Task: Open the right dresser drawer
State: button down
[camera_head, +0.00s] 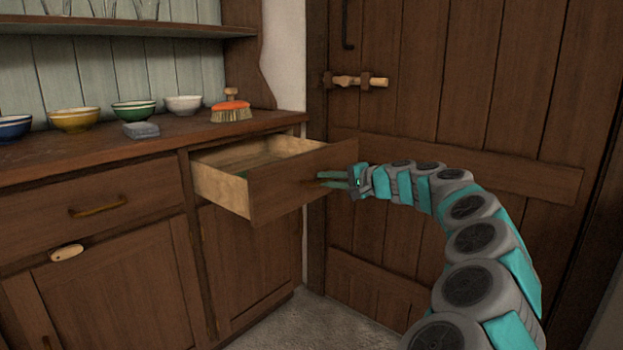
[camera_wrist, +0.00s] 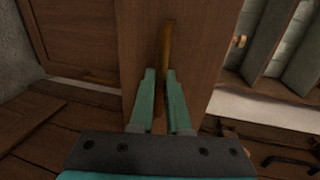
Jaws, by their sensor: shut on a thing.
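The right dresser drawer (camera_head: 283,187) is pulled well out of the dresser (camera_head: 60,165), and the pale wood of its side and inside shows. My gripper (camera_head: 320,180) is at the drawer's front, with its two teal fingers reaching to the handle. In the wrist view my gripper (camera_wrist: 161,75) is shut on the brass handle (camera_wrist: 166,45), which stands out from the drawer front (camera_wrist: 190,45) between the fingers. Most of the handle is hidden by the fingers in the head view.
The left drawer (camera_head: 100,205) is closed. An orange-topped brush (camera_head: 231,110), a grey-blue block (camera_head: 141,130) and several bowls, among them a yellow one (camera_head: 75,120), stand on the dresser top. A wooden door (camera_head: 460,110) is behind my arm. Some floor (camera_head: 310,325) is clear below the drawer.

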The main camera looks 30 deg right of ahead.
jog(key=shift+f+v, duration=0.25)
jog(key=shift+v, duration=1)
jog(key=c, duration=1.2)
grip_release()
jog(key=shift+o, duration=0.2)
jog(key=shift+s, duration=0.1)
jog(key=v, duration=0.7)
jog(key=shift+s, duration=0.3)
jog(key=shift+d, duration=0.15)
